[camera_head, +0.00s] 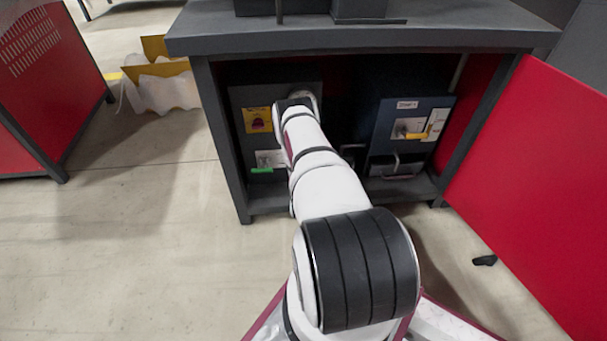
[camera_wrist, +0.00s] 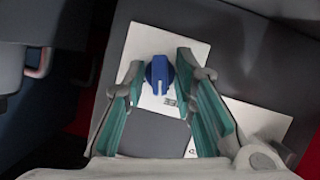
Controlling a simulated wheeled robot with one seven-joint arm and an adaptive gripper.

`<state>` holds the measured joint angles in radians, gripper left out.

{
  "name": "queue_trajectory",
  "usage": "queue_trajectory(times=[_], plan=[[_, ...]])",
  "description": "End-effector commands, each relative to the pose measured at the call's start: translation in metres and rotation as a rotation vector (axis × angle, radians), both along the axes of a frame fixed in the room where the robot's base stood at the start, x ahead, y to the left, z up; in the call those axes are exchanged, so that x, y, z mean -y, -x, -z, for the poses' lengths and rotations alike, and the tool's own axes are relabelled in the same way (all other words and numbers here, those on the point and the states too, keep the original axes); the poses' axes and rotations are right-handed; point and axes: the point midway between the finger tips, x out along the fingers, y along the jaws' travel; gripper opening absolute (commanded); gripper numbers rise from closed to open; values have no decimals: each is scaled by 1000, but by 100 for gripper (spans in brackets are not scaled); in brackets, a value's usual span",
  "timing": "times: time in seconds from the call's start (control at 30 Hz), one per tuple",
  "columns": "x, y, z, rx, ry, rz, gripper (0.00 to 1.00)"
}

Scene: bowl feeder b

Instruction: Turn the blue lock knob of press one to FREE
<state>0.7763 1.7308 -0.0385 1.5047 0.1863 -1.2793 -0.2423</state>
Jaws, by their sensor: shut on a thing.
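The blue lock knob (camera_wrist: 160,74) shows in the wrist view on a white plate (camera_wrist: 190,46) on a dark grey panel. A pale notch or mark runs down its lower part. My gripper (camera_wrist: 164,72) reaches it from below in the picture. Its two green-lined fingers stand on either side of the knob, with the tips against its sides. The gripper is shut on the knob. In the head view my arm reaches into the open cabinet, and its end hides the knob.
The dark cabinet (camera_head: 350,40) has its red door (camera_head: 545,180) swung open at right. A yellow label (camera_head: 258,120) and a green tab (camera_head: 261,170) lie left of my arm.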

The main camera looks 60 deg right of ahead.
Motion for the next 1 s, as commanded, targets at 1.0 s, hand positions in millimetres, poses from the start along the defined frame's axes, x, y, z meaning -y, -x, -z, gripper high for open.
queue_trajectory(times=[1.0], plan=[[-1,-1,2,-399,338,1,0]])
